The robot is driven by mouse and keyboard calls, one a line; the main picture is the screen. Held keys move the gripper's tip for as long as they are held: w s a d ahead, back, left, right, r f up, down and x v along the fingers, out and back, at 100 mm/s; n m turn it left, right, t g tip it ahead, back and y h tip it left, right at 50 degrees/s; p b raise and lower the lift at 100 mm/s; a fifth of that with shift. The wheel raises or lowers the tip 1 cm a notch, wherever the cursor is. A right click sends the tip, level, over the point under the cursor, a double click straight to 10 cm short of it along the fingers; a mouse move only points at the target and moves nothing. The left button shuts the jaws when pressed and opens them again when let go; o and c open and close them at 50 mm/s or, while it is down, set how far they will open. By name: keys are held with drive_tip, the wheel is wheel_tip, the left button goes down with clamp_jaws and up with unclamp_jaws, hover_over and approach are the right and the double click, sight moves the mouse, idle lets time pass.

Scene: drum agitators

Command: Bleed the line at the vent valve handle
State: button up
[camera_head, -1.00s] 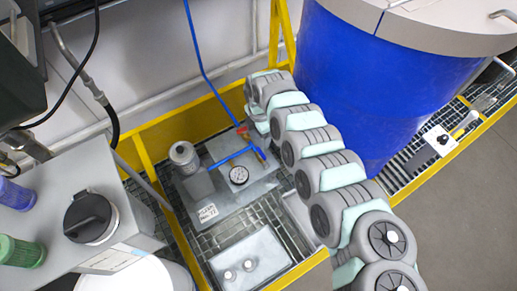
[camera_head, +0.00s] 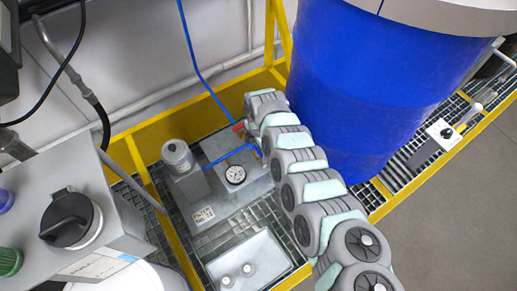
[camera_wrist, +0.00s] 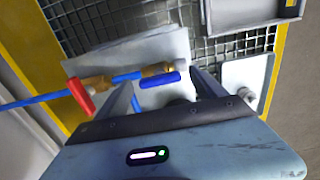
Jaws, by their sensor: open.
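In the wrist view, a small blue handle (camera_wrist: 160,80) sits by a brass fitting at the right end of a short line. A red lever (camera_wrist: 82,97) sits on a brass valve at its left; it also shows in the head view (camera_head: 238,127). The frames do not label which one is the vent handle. My gripper (camera_wrist: 160,77) is open, its two fingers on either side of the blue handle in the picture. Contact cannot be told. In the head view my arm hides the gripper and part of the valve line.
A pressure gauge (camera_head: 235,174) and a grey cylinder (camera_head: 177,156) stand on the metal plate left of my arm. A large blue drum (camera_head: 365,90) stands close on the right. A yellow frame (camera_head: 185,118) borders the grating. A blue hose (camera_head: 197,60) runs up the wall.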

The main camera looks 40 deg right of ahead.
drive_tip(key=shift+c, duration=0.2)
drive_tip(key=c, duration=1.3)
